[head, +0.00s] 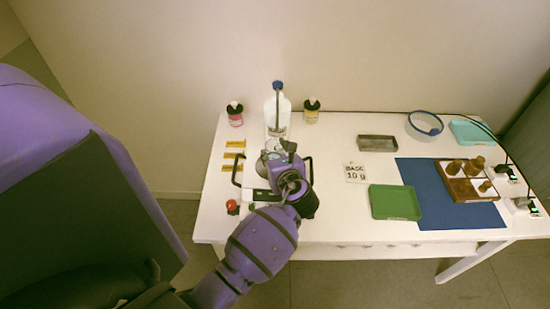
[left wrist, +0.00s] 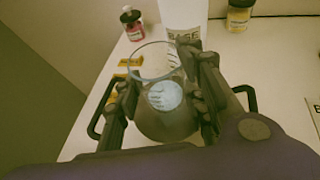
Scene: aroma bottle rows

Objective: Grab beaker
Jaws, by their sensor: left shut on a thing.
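The clear glass beaker (left wrist: 148,76) is between the fingers of my left gripper (left wrist: 160,85) in the left wrist view. Its round rim faces up toward the camera, and a pale disc with markings shows through it. In the head view my left gripper (head: 280,153) is over the left part of the table and hides most of the beaker. The gripper is shut on the beaker. I cannot tell whether the beaker's base still touches the surface beneath. My right gripper is not in view.
A white bottle (head: 271,112) labelled BASE stands just behind, between a pink bottle (head: 235,118) and a yellow bottle (head: 311,116). Black handles flank the gripper. A green tray (head: 394,203), a blue mat (head: 425,173) and a grey tray (head: 377,143) lie to the right.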

